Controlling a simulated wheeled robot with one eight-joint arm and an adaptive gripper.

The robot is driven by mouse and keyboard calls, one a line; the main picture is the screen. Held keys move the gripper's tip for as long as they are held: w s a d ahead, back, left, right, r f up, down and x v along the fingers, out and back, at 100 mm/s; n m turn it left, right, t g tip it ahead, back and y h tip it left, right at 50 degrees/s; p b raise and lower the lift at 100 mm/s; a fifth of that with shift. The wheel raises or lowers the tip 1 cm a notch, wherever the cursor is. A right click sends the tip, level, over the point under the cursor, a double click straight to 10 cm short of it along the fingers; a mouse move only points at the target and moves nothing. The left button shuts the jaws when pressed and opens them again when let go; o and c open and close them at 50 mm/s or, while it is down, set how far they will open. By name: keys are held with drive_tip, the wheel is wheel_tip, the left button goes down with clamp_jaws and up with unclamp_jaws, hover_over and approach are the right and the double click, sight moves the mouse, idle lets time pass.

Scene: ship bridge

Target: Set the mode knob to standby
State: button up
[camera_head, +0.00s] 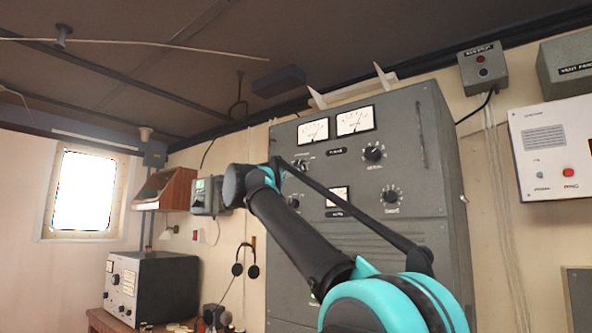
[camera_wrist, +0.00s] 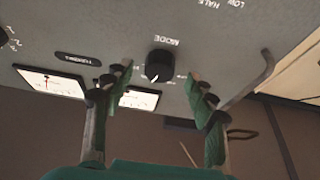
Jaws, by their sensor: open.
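The mode knob (camera_wrist: 159,65) is a round black knob on a grey panel, with the label MODE beside it upside down in the wrist view. A pale mark shows on the knob's side nearest the bottom of the picture. My gripper (camera_wrist: 160,76) is open, with one green finger on each side of the knob in the picture. I see no contact and cannot tell how far the fingertips are from the panel. In the head view my arm reaches toward the grey cabinet (camera_head: 440,240), and my gripper is hidden behind it.
In the head view the cabinet carries other knobs (camera_head: 374,152) and meters (camera_head: 355,120). A radio set (camera_head: 165,285) stands at the left.

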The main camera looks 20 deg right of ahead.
drive_tip(key=shift+x, duration=1.15)
drive_tip(key=shift+c, duration=0.6)
drive_tip(key=c, duration=1)
drive_tip(key=shift+c, duration=0.2)
drive_tip(key=shift+s+n, duration=0.1)
drive_tip(key=shift+n, duration=0.3)
drive_tip(key=shift+s+d+r+n+t+y, duration=0.1)
drive_tip(key=shift+n+t+y, duration=0.55)
drive_tip(key=shift+n, duration=1.05)
drive_tip(key=shift+s+d+n+t+y, duration=0.1)
drive_tip(key=shift+n+t+y, duration=0.55)
drive_tip(key=shift+n, duration=1.05)
drive_tip(key=shift+s+n+t+y, duration=0.1)
drive_tip(key=shift+n+t+y, duration=0.5)
drive_tip(key=shift+n, duration=1.1)
drive_tip(key=shift+n+y, duration=0.3)
drive_tip(key=shift+y, duration=0.1)
